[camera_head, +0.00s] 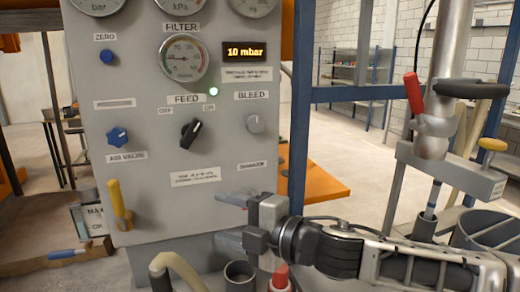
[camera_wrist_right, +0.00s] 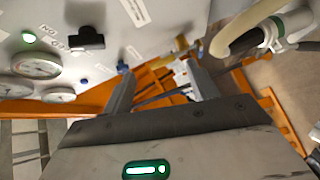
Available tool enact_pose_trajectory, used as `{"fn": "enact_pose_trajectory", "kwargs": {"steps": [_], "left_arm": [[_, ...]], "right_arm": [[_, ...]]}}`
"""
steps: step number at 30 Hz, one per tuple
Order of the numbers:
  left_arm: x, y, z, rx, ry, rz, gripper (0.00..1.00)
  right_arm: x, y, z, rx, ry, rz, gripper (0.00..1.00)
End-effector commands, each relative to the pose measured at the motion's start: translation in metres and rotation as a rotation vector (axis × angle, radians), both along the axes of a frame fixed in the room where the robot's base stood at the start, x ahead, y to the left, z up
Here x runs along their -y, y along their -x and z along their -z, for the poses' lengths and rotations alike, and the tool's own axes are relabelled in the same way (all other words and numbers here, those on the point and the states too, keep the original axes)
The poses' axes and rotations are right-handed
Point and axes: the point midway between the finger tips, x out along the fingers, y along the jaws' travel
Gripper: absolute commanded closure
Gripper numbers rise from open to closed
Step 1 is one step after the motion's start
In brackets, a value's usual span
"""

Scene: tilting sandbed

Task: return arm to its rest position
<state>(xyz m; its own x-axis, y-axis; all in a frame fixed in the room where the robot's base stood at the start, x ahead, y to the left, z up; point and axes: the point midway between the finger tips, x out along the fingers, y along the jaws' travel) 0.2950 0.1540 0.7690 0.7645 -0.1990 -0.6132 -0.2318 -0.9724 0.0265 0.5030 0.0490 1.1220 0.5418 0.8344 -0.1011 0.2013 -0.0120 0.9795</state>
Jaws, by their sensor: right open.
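My right arm reaches in from the right in the head view. My right gripper (camera_head: 230,221) is open and empty in front of the lower part of the grey control panel (camera_head: 225,145), below the black feed knob (camera_head: 191,133). In the right wrist view the two fingers of my right gripper (camera_wrist_right: 160,90) stand apart with nothing between them. The panel and its black knob (camera_wrist_right: 86,38) show at upper left there. I cannot tell whether a finger touches the panel. My left gripper is not in view.
A yellow lever (camera_head: 120,205) sticks out at the panel's lower left. A red-handled valve (camera_head: 414,95) on a metal pipe stands at the right, above my forearm. A red-capped part (camera_head: 281,277) and a grey tube (camera_head: 239,275) stand just below my gripper.

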Motion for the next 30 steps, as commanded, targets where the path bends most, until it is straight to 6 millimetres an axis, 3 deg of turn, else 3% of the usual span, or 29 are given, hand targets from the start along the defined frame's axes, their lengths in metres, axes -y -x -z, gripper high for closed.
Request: {"fn": "enact_pose_trajectory", "kwargs": {"steps": [1, 5, 11, 14, 19, 24, 27, 30], "left_arm": [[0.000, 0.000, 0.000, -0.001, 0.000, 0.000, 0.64], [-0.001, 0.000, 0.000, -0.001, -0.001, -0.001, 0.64], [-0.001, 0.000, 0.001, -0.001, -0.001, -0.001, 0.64], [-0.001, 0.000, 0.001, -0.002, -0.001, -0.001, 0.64], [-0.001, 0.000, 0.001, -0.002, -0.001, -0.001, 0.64], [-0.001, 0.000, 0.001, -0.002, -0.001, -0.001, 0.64], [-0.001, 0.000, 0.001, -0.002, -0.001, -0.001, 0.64], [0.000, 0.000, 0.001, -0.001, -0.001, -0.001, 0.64]], "right_arm": [[-0.009, 0.011, 0.016, -0.082, -0.068, 0.000, 0.41], [-0.019, 0.027, 0.043, -0.264, -0.238, 0.035, 0.41], [-0.003, 0.042, 0.093, -0.552, -0.492, 0.179, 0.41], [0.018, 0.049, 0.129, -0.694, -0.605, 0.295, 0.41], [0.073, 0.076, 0.208, -0.923, -0.762, 0.555, 0.41], [0.140, 0.133, 0.291, -1.105, -0.850, 0.856, 0.41], [0.170, 0.166, 0.323, -1.167, -0.864, 0.992, 0.41], [0.190, 0.191, 0.342, -1.202, -0.867, 1.083, 0.41]]}}
